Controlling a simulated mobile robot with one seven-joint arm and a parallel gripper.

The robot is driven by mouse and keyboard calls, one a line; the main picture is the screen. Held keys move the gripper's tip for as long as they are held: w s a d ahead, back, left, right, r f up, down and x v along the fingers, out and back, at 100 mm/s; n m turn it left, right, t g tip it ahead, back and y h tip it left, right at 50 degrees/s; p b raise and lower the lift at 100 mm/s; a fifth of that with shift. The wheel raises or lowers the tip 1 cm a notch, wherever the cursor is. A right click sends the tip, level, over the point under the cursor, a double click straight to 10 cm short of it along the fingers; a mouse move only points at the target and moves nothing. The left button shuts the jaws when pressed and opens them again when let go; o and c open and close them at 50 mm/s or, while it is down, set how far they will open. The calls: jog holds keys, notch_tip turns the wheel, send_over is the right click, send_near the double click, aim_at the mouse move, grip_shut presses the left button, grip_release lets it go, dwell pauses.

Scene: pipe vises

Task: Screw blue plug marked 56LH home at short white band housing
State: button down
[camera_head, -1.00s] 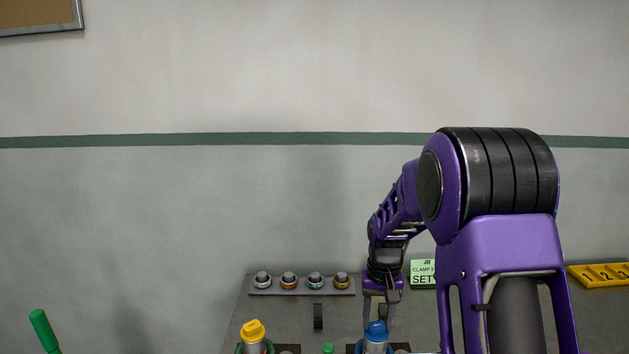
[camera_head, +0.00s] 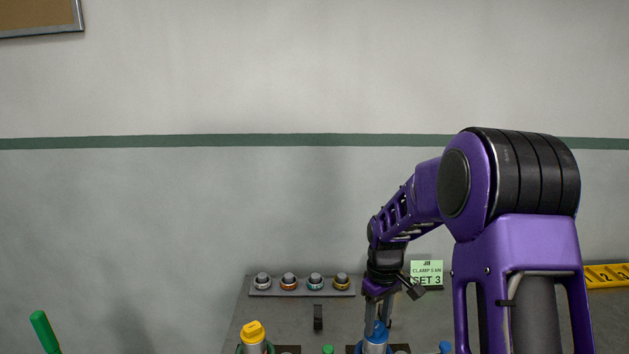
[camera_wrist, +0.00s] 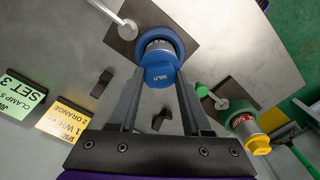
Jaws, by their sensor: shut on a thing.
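The blue plug (camera_wrist: 160,76), with a mark that reads like 56LH, sits at the mouth of a pale metal housing (camera_wrist: 161,45) inside a blue ring. I cannot tell how deep its thread is engaged. In the head view the blue plug (camera_head: 379,332) is upright on top of its housing (camera_head: 376,349), which is cut off by the lower edge. My gripper (camera_wrist: 160,80) is shut on the plug, one finger on each side; it points down from above in the head view (camera_head: 379,318). The housing's band is not clear.
A second housing with a yellow plug (camera_head: 253,331) stands to the left. A rack (camera_head: 302,292) with several capped fittings lies behind. A lever handle (camera_wrist: 127,28) lies near the blue ring.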

dwell(0.4)
jog(key=shift+c, duration=1.4)
grip_release()
